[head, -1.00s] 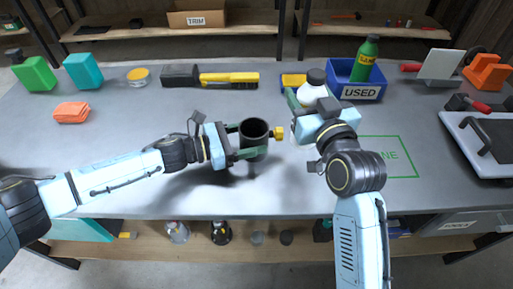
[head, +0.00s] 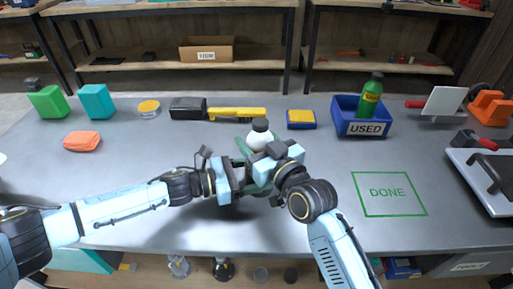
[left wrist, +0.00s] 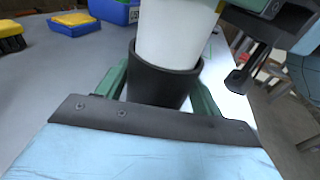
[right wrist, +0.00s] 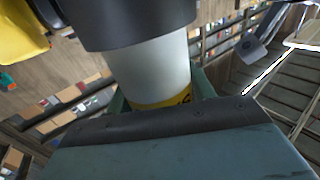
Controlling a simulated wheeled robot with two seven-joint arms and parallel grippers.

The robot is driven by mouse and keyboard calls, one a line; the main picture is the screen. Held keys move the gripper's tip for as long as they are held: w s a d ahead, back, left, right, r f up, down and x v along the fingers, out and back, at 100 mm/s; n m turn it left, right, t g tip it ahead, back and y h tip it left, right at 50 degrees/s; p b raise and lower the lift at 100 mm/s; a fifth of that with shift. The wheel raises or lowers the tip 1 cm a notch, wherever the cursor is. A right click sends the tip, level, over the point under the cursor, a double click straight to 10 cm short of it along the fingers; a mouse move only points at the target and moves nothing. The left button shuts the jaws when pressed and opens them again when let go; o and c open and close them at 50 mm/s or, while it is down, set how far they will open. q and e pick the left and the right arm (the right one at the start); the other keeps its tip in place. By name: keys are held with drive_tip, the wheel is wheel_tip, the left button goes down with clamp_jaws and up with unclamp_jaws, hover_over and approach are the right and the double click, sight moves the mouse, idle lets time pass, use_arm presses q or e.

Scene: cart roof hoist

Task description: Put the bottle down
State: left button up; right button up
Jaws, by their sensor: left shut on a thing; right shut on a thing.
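The white bottle (head: 260,140) with a black cap is upright in my right gripper (head: 258,158), which is shut on it. It also shows in the left wrist view (left wrist: 178,35) and, with a yellow band, in the right wrist view (right wrist: 155,78). My left gripper (head: 243,178) is shut on a dark open cup (left wrist: 158,85), largely hidden by the grippers in the head view. The bottle's lower end is at the cup's mouth; how deep it reaches I cannot tell. The green DONE outline (head: 388,193) on the bench is empty.
A blue bin marked USED (head: 352,116) holds a green bottle (head: 371,95). A yellow-and-blue sponge (head: 301,119) and a yellow brush (head: 237,114) lie behind my grippers. A dark-handled tray (head: 490,180) is at the right edge. The bench's front middle is clear.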

drive_tip(key=shift+f, duration=1.05)
drive_tip(key=o, duration=1.4)
drive_tip(key=shift+f, duration=0.25)
drive_tip(key=shift+r, duration=0.2)
drive_tip(key=v, duration=1.2)
drive_tip(key=shift+f, duration=0.1)
drive_tip(key=shift+c, duration=0.2)
